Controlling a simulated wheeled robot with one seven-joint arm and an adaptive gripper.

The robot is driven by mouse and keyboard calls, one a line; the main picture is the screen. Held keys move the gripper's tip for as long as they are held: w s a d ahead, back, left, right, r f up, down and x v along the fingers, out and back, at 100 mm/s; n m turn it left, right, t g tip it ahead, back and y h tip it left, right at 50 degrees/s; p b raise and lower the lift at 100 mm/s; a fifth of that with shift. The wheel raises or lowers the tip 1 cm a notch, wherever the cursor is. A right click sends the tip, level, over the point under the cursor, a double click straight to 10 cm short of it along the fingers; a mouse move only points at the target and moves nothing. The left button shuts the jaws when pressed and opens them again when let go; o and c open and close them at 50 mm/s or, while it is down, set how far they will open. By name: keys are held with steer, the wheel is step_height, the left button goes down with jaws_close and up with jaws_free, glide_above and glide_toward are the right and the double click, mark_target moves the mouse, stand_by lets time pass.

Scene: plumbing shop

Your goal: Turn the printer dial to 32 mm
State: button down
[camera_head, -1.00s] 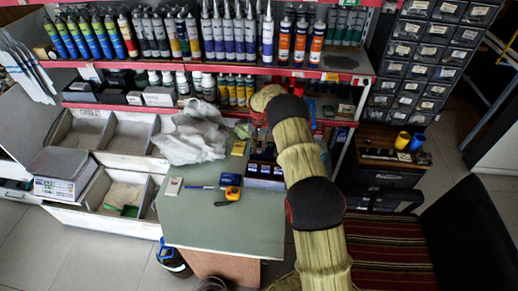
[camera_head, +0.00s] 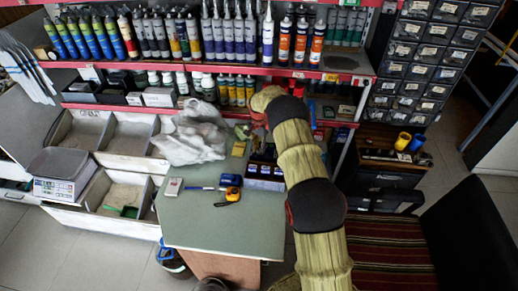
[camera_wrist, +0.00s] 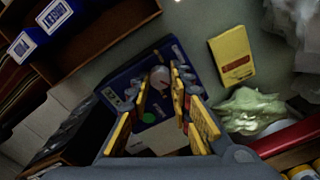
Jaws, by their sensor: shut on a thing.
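The printer (camera_wrist: 118,82) is a dark blue box in the wrist view, with a green button (camera_wrist: 149,118) and pale markings on its face. Its round pale dial (camera_wrist: 159,76) has a small red mark. My gripper (camera_wrist: 159,83) reaches over the printer's face, and its yellow-padded fingers are closed on the dial from both sides. The dial's scale numbers are too small and dark to read.
A yellow box (camera_wrist: 231,56) and a pale green crumpled thing (camera_wrist: 248,110) lie near the printer. Shelves of tubes and bottles stand behind.

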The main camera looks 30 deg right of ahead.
mark_target(259, 150)
steer(key=c, duration=1.6)
jaws_free()
step_height(259, 150, up, 12)
steer(key=shift+r, duration=0.1)
